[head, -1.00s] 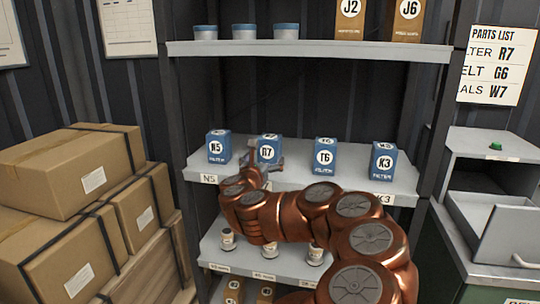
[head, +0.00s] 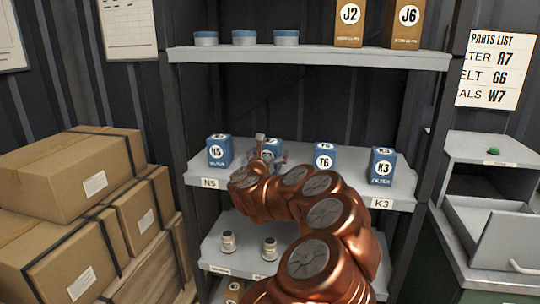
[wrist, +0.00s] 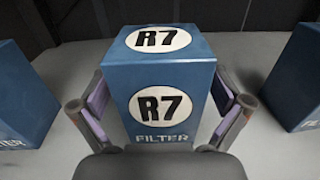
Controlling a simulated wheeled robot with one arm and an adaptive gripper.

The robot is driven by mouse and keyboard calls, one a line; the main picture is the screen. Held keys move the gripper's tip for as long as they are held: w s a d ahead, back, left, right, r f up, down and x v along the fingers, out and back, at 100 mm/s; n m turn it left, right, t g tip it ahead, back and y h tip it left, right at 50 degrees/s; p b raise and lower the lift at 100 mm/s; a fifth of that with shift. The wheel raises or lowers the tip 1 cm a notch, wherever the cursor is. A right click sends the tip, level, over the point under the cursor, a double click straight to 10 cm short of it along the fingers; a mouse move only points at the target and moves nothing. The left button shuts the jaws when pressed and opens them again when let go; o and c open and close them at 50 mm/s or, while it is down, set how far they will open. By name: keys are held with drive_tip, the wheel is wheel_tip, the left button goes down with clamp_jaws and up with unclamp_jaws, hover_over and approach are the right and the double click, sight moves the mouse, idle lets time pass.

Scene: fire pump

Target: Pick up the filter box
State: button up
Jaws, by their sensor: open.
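The blue filter box marked R7 (wrist: 158,75) stands upright in the middle of the wrist view, with white round labels on its top and front. My gripper (wrist: 162,108) is open, with one finger on each side of the box. Whether the fingers touch its sides I cannot tell. In the head view the R7 box (head: 270,146) stands on the middle shelf (head: 350,188), mostly hidden behind my gripper (head: 264,150). The parts list (head: 497,68) on the wall reads R7 beside the filter line.
Blue filter boxes N5 (head: 219,151), T6 (head: 324,158) and K3 (head: 382,167) share the shelf. The upper shelf (head: 310,57) hangs above, with tins and brown boxes J2 (head: 349,22) and J6 (head: 407,22). Cartons (head: 75,185) are stacked at left; a grey drawer (head: 500,237) stands at right.

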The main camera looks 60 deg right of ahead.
sight(270, 141)
drive_tip(key=c, duration=1.5)
drive_tip(key=shift+r, duration=0.15)
drive_tip(key=shift+c, duration=0.2)
drive_tip(key=shift+r, duration=1.65)
drive_tip(key=shift+s+a+b, duration=0.25)
drive_tip(key=shift+s+b, duration=0.1)
drive_tip(key=shift+s, duration=0.05)
drive_tip(key=s+a+b, duration=0.1)
drive_tip(key=s+a, duration=0.2)
drive_tip(key=s+a+r+b, duration=0.1)
drive_tip(key=s+a, duration=0.2)
drive_tip(key=a, duration=0.1)
drive_tip(key=s+a+b, duration=0.1)
drive_tip(key=s+a, duration=0.3)
drive_tip(key=shift+a+r, duration=0.2)
drive_tip(key=shift+r, duration=0.05)
drive_tip(key=shift+w, duration=0.15)
